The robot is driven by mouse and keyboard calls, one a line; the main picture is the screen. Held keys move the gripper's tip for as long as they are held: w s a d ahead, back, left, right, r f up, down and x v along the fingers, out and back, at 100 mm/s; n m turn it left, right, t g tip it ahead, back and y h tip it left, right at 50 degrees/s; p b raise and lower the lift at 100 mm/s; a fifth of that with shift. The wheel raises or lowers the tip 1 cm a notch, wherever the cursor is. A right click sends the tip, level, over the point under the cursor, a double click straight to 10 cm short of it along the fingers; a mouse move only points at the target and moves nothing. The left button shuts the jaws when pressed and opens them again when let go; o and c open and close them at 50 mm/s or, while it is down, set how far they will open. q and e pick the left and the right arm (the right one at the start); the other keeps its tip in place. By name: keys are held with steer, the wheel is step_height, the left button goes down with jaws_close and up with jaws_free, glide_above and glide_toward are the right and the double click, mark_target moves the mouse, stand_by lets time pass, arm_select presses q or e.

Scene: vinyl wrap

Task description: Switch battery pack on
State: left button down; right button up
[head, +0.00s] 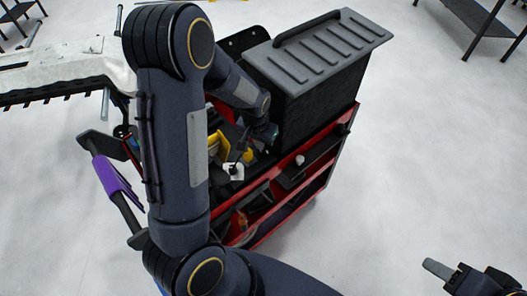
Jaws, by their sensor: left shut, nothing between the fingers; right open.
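A large black box (312,108) with a ridged grey lid and a handle stands on the red cart (330,150); it may be the battery pack, but I cannot tell for sure. No switch can be made out. My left gripper (262,140) is low beside the box's left side, over the cart's cluttered top. It is small and partly hidden, and it looks shut with nothing held. I cannot tell whether it touches anything. My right gripper (455,274) is open and empty at the lower right corner, partly cut off and far from the cart.
Yellow items (238,148) and a small white piece (233,172) lie on the cart beside my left arm. A purple-wrapped bar (115,180) sticks out at the left. A white-covered table (65,65) stands at the upper left. The floor right of the cart is clear.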

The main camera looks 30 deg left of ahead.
mark_target(260, 152)
arm_select(q)
steer(key=shift+f+b, duration=0.75)
steer(key=shift+f, duration=0.15)
steer(key=shift+r, duration=0.15)
steer(key=shift+r+p, duration=2.6)
steer(key=shift+r, duration=0.8)
steer(key=s+d+r+t+h, duration=0.2)
steer(key=s+d+r, duration=0.1)
steer(key=s+r, duration=0.5)
steer(key=s+d+r+n+t+h+b, duration=0.1)
steer(key=s+d+r, duration=0.3)
steer(key=s, duration=1)
step_height(260, 152, up, 4)
steer(key=shift+d+f+t+h, duration=0.15)
steer(key=shift+d+t+h, duration=0.05)
steer(key=shift+t+h, duration=0.2)
